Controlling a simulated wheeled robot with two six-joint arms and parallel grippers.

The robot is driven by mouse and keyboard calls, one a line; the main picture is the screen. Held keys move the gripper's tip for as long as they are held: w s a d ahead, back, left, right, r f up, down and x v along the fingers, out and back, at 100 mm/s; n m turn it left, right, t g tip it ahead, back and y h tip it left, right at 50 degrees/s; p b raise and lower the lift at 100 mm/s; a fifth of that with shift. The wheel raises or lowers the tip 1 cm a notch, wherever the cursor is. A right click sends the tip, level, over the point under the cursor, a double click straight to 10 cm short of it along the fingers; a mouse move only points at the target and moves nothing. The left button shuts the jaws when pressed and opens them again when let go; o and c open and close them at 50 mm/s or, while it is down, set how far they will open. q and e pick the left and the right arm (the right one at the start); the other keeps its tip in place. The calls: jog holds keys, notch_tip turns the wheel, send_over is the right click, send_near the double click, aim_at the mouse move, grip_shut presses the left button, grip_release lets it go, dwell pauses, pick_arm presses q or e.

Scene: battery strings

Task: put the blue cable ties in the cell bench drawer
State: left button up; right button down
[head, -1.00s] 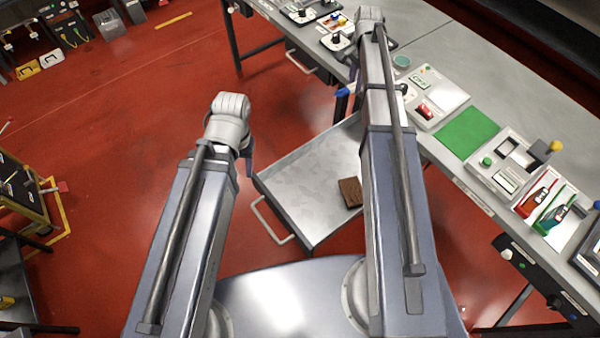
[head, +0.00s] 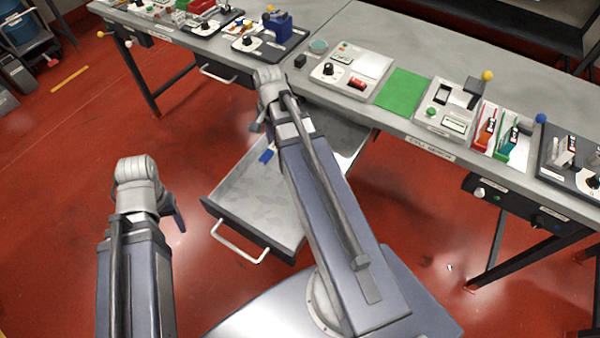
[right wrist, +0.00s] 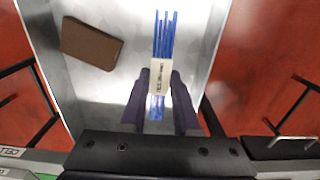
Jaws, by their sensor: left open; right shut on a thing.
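The blue cable ties (right wrist: 165,35), a bundle with a pale printed label, are between the fingers of my right gripper (right wrist: 160,90), which is shut on them. In the right wrist view they are over the inside of the open cell bench drawer (right wrist: 99,92). In the head view the blue ties (head: 267,155) show just below my right gripper, over the left side of the drawer (head: 225,212). Whether they touch its floor I cannot tell. My left gripper (head: 178,216) is open and empty, left of the drawer, partly hidden by its own wrist.
A brown block (right wrist: 91,43) lies in the drawer; my right arm hides it in the head view. The bench top (head: 345,110) carries a green mat (head: 403,92), control boxes and several holders. Another closed drawer (head: 222,70) is further left.

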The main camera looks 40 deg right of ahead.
jog(key=shift+s+f+b, duration=0.1)
jog(key=shift+f+b, duration=3)
jog(key=shift+f, duration=0.1)
jog(key=shift+f, duration=0.1)
notch_tip(320, 180, down, 4)
jog(key=b, duration=0.3)
jog(key=shift+r+b, duration=0.25)
jog(key=shift+b, duration=0.05)
jog(key=shift+f, duration=0.15)
jog(key=c, duration=0.6)
grip_release()
jog(key=shift+c, duration=0.2)
jog(key=shift+r, duration=0.2)
